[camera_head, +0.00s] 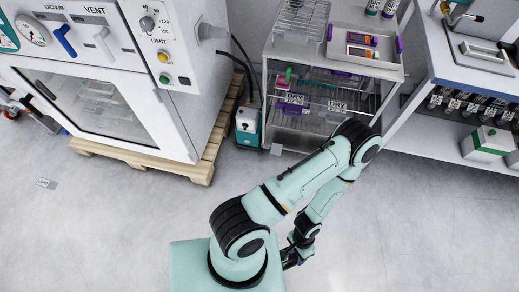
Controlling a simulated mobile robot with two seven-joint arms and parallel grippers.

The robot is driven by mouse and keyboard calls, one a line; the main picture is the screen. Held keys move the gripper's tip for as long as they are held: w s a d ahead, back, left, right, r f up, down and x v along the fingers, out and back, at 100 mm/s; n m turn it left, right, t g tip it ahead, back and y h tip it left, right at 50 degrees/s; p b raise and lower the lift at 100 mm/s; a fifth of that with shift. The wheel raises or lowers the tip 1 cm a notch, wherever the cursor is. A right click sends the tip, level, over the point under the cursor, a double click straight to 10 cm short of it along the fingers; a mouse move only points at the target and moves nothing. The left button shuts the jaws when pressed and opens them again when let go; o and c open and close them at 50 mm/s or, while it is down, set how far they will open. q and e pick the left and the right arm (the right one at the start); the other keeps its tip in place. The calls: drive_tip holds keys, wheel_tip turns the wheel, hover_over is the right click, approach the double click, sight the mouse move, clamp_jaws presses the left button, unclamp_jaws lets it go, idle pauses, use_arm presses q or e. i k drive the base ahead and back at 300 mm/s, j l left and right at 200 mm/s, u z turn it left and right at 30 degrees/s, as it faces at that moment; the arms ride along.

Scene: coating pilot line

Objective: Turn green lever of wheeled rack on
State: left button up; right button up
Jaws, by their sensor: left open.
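The rack (268,100) is a grey metal frame with wire shelves, standing at the upper middle of the head view. A small green upright piece (289,74) shows at the front of its upper shelf, on the left; it looks like the lever, but it is too small to tell its setting. My left gripper (291,260) is open, low in the middle of the view, folded back below my arm and well apart from the rack. Part of it is hidden by the arm. My arm's elbow covers the rack's lower right front. My right gripper is out of view.
A white vacuum oven (180,100) stands on a wooden pallet (196,172) at left. A teal-and-white pump (247,122) with black hoses stands between oven and rack. A bench (440,135) with a green-and-white box (487,145) is at right. The foreground floor is clear.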

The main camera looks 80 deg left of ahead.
sight(289, 70)
drive_tip(key=u, duration=2.55)
